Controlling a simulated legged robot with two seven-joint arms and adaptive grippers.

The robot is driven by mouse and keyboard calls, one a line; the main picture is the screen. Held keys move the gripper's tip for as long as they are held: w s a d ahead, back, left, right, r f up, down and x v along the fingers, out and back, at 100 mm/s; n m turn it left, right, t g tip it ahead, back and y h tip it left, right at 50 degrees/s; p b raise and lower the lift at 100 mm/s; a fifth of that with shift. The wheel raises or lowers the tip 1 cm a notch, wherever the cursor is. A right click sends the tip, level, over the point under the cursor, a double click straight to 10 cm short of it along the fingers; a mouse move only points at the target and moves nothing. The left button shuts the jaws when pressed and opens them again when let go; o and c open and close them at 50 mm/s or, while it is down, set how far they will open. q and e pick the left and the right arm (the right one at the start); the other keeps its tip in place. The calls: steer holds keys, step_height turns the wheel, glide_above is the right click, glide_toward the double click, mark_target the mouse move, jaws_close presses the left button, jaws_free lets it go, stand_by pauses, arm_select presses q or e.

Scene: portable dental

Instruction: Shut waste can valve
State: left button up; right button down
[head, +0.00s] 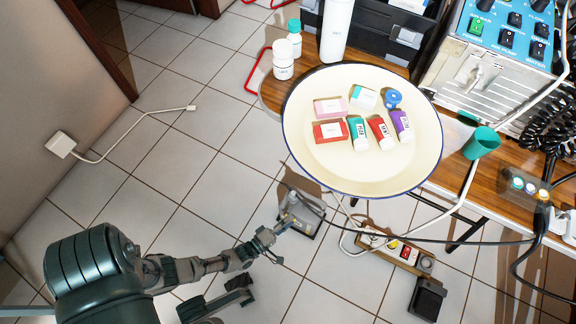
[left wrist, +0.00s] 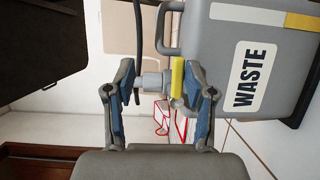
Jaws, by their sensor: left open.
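The grey waste can (left wrist: 225,45), with a white WASTE label, fills the upper right of the left wrist view. In the head view the can (head: 303,216) stands low, below the tray, and is partly covered. Its grey valve (left wrist: 151,82) with a yellow lever (left wrist: 178,78) sticks out from the can's side. My left gripper (left wrist: 161,80) is open, one finger on each side of the valve. The right finger is close to the yellow lever; I cannot tell if they touch. In the head view the left gripper (head: 277,243) is just below the can. My right gripper is out of view.
A round tray (head: 300,150) with several small boxes and tubes sits on the wooden table (head: 400,75) above the can. A power strip (head: 395,250) and a black pedal (head: 427,299) lie to the right. Cables cross near the can. Tiled floor (head: 160,135) is open at left.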

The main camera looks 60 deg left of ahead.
arm_select(q)
step_height(320, 180, up, 8)
steer(key=shift+a+f, duration=0.15)
steer(key=shift+f, duration=0.1)
steer(key=shift+a+f, duration=0.1)
stand_by(0.4)
